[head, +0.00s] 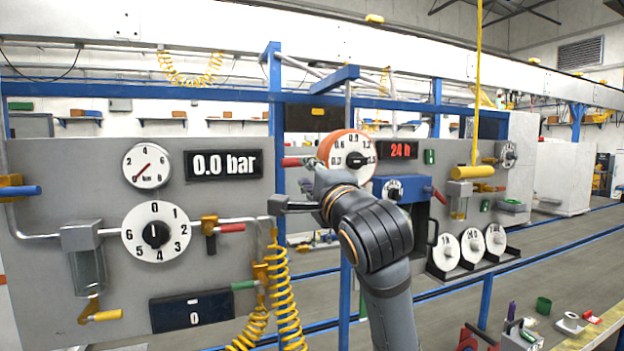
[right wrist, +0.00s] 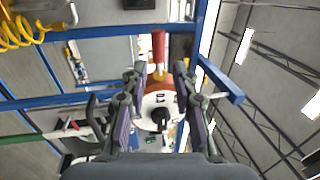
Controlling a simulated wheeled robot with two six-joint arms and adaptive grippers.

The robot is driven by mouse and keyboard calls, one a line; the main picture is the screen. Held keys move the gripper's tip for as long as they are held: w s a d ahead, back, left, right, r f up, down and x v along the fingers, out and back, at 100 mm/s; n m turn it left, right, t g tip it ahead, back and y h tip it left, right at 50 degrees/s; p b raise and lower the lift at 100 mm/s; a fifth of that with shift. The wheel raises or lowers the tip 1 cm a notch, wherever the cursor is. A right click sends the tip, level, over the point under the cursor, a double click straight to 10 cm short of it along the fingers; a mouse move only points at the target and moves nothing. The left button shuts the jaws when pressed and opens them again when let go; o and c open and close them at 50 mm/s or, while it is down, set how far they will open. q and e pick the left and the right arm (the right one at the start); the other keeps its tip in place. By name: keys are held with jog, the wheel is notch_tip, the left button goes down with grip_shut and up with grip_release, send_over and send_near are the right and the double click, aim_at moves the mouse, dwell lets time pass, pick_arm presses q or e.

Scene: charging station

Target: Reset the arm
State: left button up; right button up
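My right arm comes up from the lower middle of the head view. Its gripper (head: 294,183) is in front of the gap between the two grey panels, just left of and below the orange-rimmed dial (head: 352,156). In the right wrist view the two fingers (right wrist: 160,95) stand apart with nothing held between them. The dial's white face (right wrist: 158,112) and a red handle (right wrist: 158,50) show in the space between the fingers; I cannot tell how far off they are. My left gripper is in neither view.
The left panel (head: 60,200) carries a gauge (head: 147,166), a numbered dial (head: 156,231) and a "0.0 bar" display (head: 223,164). A yellow coiled hose (head: 283,300) hangs beside my arm. A blue box (head: 405,188) is close on its right. Blue posts (head: 275,100) frame the panels.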

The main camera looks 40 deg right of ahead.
jog(key=shift+v, duration=1.15)
jog(key=shift+f, duration=0.1)
